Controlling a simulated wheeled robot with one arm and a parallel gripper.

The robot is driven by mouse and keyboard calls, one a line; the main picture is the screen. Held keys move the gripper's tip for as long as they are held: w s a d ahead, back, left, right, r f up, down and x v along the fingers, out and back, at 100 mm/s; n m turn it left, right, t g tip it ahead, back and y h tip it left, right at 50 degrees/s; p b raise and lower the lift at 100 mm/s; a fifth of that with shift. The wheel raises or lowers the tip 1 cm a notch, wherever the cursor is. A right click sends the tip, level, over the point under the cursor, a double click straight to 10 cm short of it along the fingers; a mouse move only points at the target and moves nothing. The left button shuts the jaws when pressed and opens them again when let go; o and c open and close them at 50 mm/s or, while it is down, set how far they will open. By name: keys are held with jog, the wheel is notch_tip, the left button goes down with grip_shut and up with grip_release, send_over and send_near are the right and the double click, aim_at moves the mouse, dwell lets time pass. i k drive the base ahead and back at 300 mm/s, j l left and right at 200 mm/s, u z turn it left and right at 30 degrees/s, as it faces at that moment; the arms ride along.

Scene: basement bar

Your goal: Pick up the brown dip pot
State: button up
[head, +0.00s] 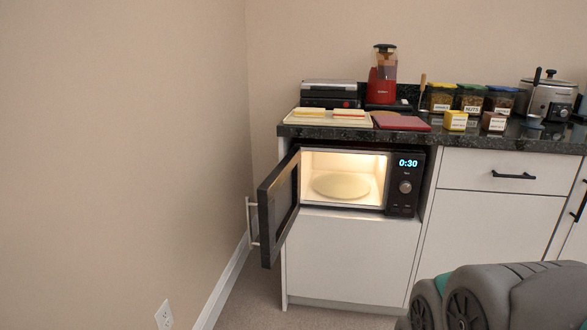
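A small brown pot with a pale label (494,121), which looks like the brown dip pot, stands upright on the dark counter (350,131) near its front edge. A similar small yellow pot (455,120) stands to its left with a gap between. My gripper is not in view; only grey parts of my arm show at the lower right, in front of the cabinets. Nothing is seen touching the brown pot.
Labelled jars (470,99) stand behind the pots, a slow cooker (550,98) to the right. Left are a red board (401,122), a tray with bread (300,118) and a red blender (382,86). Below, an open microwave (404,190) has its door (279,210) swung out.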

aim_at(495, 122)
jog(key=i+j+z, duration=0.1)
jog(key=i+j, duration=0.5)
jog(key=j, duration=0.15)
jog(key=i+j+z, duration=0.15)
jog(key=j, duration=0.25)
jog(key=i+j, duration=0.4)
jog(key=z, duration=1.5)
jog(key=i+l+u, duration=0.15)
jog(key=l+u, duration=0.15)
jog(key=l, duration=0.15)
